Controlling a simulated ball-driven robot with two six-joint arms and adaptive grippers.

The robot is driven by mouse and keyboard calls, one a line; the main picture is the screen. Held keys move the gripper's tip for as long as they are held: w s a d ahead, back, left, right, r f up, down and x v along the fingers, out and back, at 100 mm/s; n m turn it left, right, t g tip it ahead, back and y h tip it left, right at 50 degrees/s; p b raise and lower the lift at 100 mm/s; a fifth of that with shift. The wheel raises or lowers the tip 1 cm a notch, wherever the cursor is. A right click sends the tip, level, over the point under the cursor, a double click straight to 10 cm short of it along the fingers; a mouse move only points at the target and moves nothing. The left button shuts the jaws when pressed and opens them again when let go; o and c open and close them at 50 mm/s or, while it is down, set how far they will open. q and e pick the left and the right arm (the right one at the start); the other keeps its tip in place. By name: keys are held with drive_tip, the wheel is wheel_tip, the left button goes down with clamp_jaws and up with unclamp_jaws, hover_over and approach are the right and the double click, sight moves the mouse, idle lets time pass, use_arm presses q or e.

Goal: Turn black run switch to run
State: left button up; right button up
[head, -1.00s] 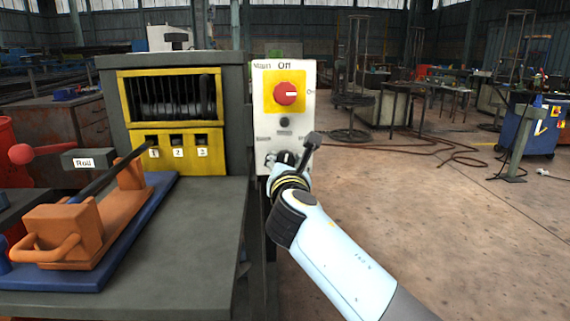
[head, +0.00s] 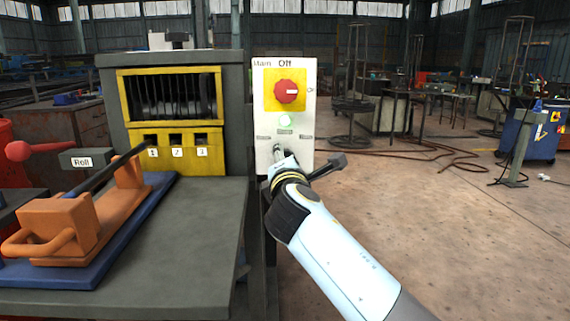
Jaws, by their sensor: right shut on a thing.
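The white control panel (head: 291,76) is on the front right of the machine. A red rotary knob (head: 288,92) sits on its yellow plate, its white line pointing right. Below it a small round lamp (head: 286,121) is lit green. My right gripper (head: 278,154) reaches up from the lower right to the lower part of the panel. It is shut on the black run switch, which its fingers mostly hide, so I cannot read the switch's exact setting. My left gripper is not in view.
The yellow-framed drum window (head: 171,97) is left of the panel. A grey bench (head: 190,235) holds a blue base (head: 150,210) with an orange fixture (head: 65,225) and a dark bar.

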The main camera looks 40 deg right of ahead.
idle(0.5)
drive_tip(key=o, duration=1.2)
drive_tip(key=v, duration=0.7)
drive_tip(key=shift+s+a, duration=0.15)
drive_tip(key=shift+s, duration=0.1)
